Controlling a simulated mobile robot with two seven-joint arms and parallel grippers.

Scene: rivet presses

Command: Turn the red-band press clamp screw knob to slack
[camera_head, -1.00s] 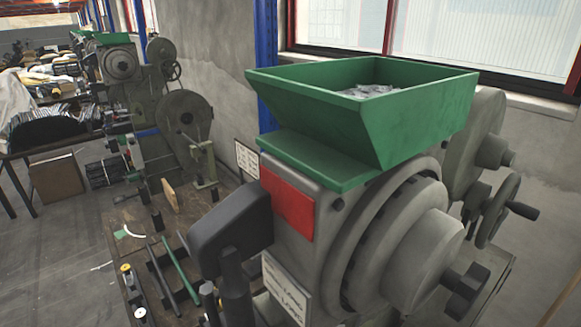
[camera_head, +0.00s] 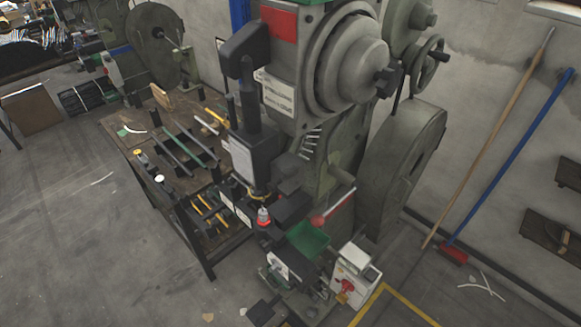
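The press with the red band (camera_head: 283,23) stands in the middle of the head view, grey-green, with a round flywheel housing (camera_head: 352,65) on its upper body. A dark knob-like part (camera_head: 384,82) sticks out at the centre of that housing. I cannot tell which of these, if any, is the clamp screw knob. Neither of my grippers is in view.
A wooden workbench (camera_head: 125,141) with rods and tools stands left of the press. A green tray (camera_head: 308,240) and a white control box (camera_head: 354,270) are at its foot. Broom handles (camera_head: 500,125) lean on the right wall. The floor (camera_head: 70,250) at lower left is clear.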

